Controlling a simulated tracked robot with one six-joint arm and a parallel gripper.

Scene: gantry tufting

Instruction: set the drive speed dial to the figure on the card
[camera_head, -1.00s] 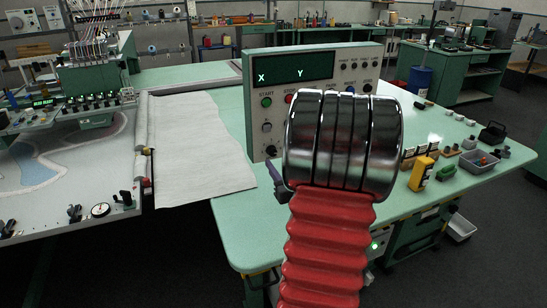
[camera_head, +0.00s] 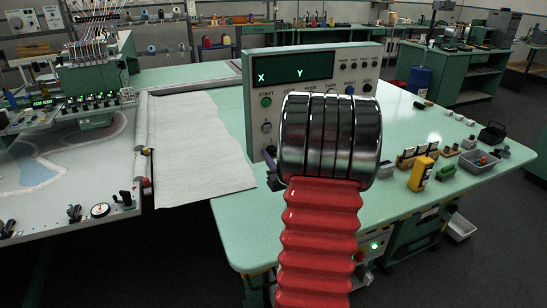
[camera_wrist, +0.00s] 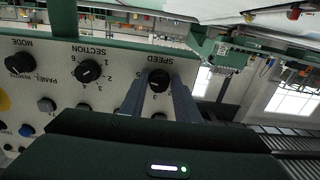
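The black drive speed dial (camera_wrist: 158,80), labelled SPEED, shows upside down on the pale console panel in the wrist view. My gripper (camera_wrist: 159,83) has its two grey fingers apart, with the tips on either side of the dial. I cannot tell whether they touch it. The figures around it are partly hidden and its setting is not readable. In the head view the console (camera_head: 255,88) stands on the green table, and my arm hides most of its lower front and most of the gripper. No readable card figure shows.
A section dial (camera_wrist: 88,71) and mode dial (camera_wrist: 18,63) sit beside the speed dial. White cloth (camera_head: 200,145) lies to the left. The table's front is clear.

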